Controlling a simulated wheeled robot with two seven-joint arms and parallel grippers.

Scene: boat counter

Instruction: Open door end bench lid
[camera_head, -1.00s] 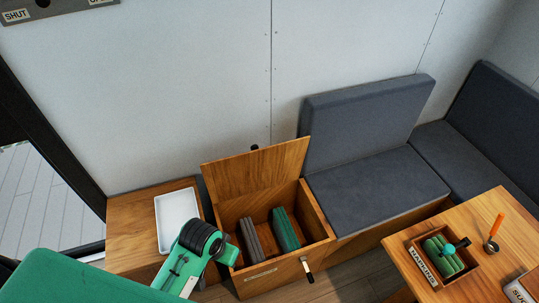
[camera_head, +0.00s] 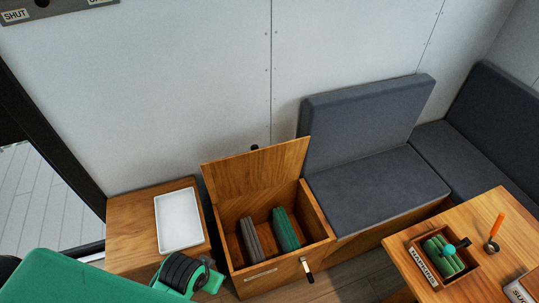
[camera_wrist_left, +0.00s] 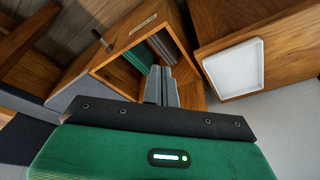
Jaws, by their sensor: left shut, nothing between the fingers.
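The door end bench (camera_head: 285,270) is a wooden box, and its lid (camera_head: 255,168) stands raised at the back, near the wall. Its inside is exposed, with grey folded items (camera_head: 250,239) and green folded items (camera_head: 286,229) in it. In the left wrist view the box (camera_wrist_left: 128,38) also shows open, with the green and grey items inside. My left gripper (camera_wrist_left: 161,86) is shut and empty, its fingers showing in front of the box opening. In the head view my left arm is low, at the box's left front; its fingertips are hard to make out there. My right gripper is not in view.
A white tray (camera_head: 179,219) lies on a wooden top (camera_head: 128,222) left of the box. A grey cushioned bench (camera_head: 375,190) adjoins it on the right. A table (camera_head: 455,235) at the right holds a napkin box (camera_head: 418,262) and an orange stick in a holder.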

